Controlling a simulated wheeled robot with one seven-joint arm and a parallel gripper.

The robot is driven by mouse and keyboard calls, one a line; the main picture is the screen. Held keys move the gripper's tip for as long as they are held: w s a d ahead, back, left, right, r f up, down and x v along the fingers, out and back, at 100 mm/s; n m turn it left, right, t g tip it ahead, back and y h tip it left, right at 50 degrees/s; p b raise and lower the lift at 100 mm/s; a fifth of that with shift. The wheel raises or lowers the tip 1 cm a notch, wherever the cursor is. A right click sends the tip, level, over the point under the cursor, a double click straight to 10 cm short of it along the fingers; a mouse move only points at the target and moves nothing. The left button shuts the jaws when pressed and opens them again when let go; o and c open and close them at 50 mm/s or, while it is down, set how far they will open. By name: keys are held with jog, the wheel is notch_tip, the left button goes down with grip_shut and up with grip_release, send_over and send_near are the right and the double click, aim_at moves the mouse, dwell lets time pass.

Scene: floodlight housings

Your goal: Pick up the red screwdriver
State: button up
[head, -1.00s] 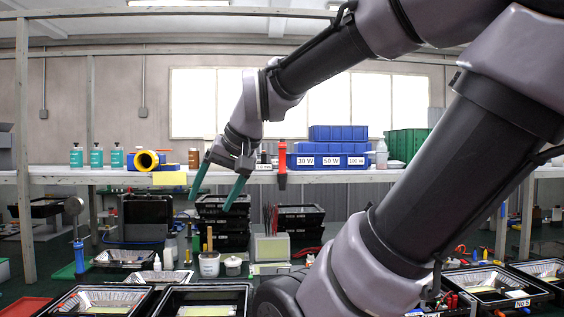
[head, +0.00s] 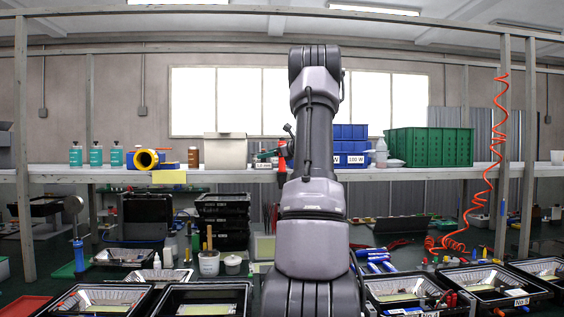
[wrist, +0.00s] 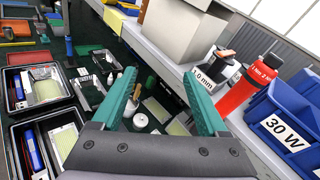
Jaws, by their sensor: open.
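The red screwdriver (wrist: 243,88), a thick red cylinder with a dark upper end and printed marks, stands tilted in the wrist view at the shelf's front edge, to the right of my gripper. In the head view, part of the red screwdriver (head: 282,152) shows just left of my arm, which hides the rest. My gripper (wrist: 161,74) has two teal fingers spread wide with nothing between them. The screwdriver is outside the fingers, beyond the right one. In the head view my gripper is mostly hidden by the arm.
Close by on the shelf (wrist: 160,37) are a dark item labelled 1.0 mm (wrist: 215,68), a blue 30 W bin (wrist: 285,125) and a pale box (wrist: 182,28). A green crate (head: 428,147) stands further right.

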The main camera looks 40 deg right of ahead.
aim_at(282, 165)
jog(key=d+f+m+t+h, duration=0.25)
jog(key=d+m, duration=0.35)
jog(key=d, duration=0.8)
jog(key=shift+h, duration=0.35)
jog(key=w, duration=1)
jog(key=shift+r, duration=0.2)
jog(key=shift+r, duration=0.1)
grip_shut()
